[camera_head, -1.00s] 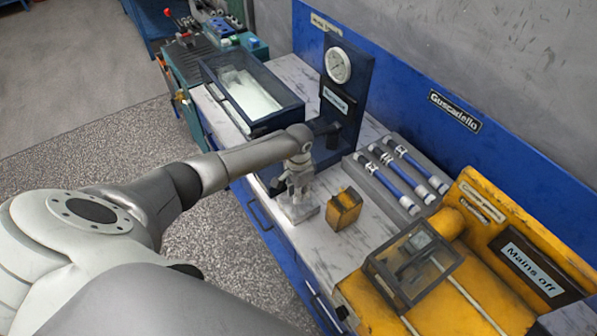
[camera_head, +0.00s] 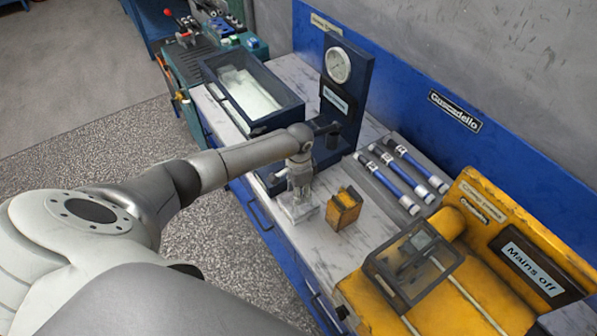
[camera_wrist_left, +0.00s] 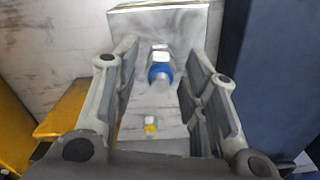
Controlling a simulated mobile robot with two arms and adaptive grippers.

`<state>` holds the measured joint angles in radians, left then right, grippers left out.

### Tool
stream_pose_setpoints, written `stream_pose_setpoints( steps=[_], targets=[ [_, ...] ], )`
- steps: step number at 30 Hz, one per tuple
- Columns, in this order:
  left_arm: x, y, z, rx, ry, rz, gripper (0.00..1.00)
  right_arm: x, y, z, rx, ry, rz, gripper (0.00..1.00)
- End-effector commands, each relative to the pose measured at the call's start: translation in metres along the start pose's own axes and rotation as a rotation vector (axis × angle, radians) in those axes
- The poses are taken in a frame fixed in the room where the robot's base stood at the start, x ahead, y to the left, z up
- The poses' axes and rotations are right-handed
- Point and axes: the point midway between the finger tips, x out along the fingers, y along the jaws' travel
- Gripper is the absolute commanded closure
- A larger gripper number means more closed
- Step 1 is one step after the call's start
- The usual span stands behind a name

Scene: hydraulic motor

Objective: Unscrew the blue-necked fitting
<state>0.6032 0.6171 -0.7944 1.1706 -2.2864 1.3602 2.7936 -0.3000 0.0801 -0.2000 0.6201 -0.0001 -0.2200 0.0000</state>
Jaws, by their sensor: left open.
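The blue-necked fitting (camera_wrist_left: 160,73) shows in the left wrist view between the two fingers, with a blue band and a pale metal end. It lies against a grey metal block (camera_wrist_left: 170,20). My left gripper (camera_wrist_left: 160,60) is open, with a finger on each side of the fitting and visible gaps. My right gripper is not in view.
A small yellow block (camera_head: 344,209) stands right of the gripper. A dark blue gauge stand (camera_head: 345,95) rises behind. Blue cylinders (camera_head: 400,175) lie in a grey tray on the right. A yellow machine (camera_head: 480,270) fills the front right.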

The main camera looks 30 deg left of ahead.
Motion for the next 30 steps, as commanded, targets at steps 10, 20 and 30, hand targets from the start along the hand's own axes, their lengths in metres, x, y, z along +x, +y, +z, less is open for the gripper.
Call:
stream_pose_setpoints(
  steps=[10, 20, 30],
  targets=[
    [0.002, -0.001, 0.000, 0.446, 0.000, -0.002, 0.60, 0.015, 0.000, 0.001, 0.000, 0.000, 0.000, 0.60],
    [0.000, 0.000, 0.000, 0.696, 0.000, 0.000, 0.60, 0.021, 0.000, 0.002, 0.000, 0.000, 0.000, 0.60],
    [0.001, 0.000, 0.000, 0.744, 0.000, -0.001, 0.60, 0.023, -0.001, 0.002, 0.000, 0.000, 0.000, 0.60]
  ],
)
